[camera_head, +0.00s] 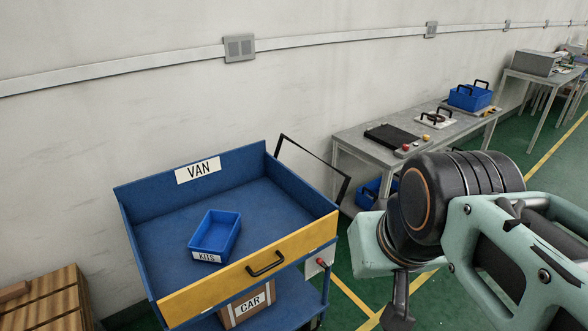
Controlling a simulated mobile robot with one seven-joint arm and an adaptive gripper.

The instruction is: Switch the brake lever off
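A small lever with a red knob (321,262) sits on a light plate at the right front corner of the blue cart (290,185). I take it to be the brake lever; it is too small to tell its position. My arm comes in from the right. My gripper (398,312) shows as a dark shape at the bottom edge, to the right of the lever and apart from it. Its fingertips are not clear, so I cannot tell whether it is open or shut.
The cart's top tray has a yellow front with a black handle (265,264) and holds a blue KITS bin (214,236). A CAR box (248,304) is on the lower shelf. A grey workbench (365,150) stands behind my arm. A wooden crate (50,305) is at lower left.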

